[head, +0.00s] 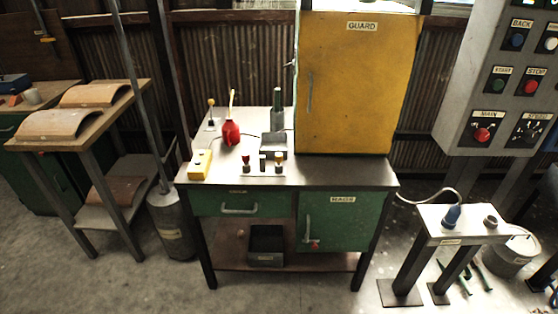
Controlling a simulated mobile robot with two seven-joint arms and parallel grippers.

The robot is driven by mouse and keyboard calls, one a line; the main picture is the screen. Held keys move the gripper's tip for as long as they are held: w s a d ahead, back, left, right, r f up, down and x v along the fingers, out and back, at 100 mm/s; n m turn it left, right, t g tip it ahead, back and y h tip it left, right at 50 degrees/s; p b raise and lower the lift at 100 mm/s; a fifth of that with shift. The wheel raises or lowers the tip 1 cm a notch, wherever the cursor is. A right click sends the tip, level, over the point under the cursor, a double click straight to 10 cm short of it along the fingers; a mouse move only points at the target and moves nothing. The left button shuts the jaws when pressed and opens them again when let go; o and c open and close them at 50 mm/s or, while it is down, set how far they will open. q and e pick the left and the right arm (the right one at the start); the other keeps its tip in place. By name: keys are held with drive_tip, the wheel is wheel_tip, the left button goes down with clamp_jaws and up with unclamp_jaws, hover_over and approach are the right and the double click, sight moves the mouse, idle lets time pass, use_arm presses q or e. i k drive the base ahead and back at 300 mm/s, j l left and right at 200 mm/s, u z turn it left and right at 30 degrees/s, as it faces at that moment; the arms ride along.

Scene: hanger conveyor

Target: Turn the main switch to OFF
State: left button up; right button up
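The main switch (482,134) is a red rotary knob on a dark plate labelled MAIN. It sits at the lower left of the grey control panel (454,110) at the right of the head view. The knob is too small to tell which position it points to. Neither of my grippers can be made out in the view, and nothing is seen touching the knob.
Above the switch are a green START button (498,86) and a red STOP button (530,88). A SPEED dial (529,130) is to its right. The yellow guard box (345,90) on the workbench (340,174) stands left of the panel.

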sight(482, 135)
drive_tip(key=z, duration=1.25)
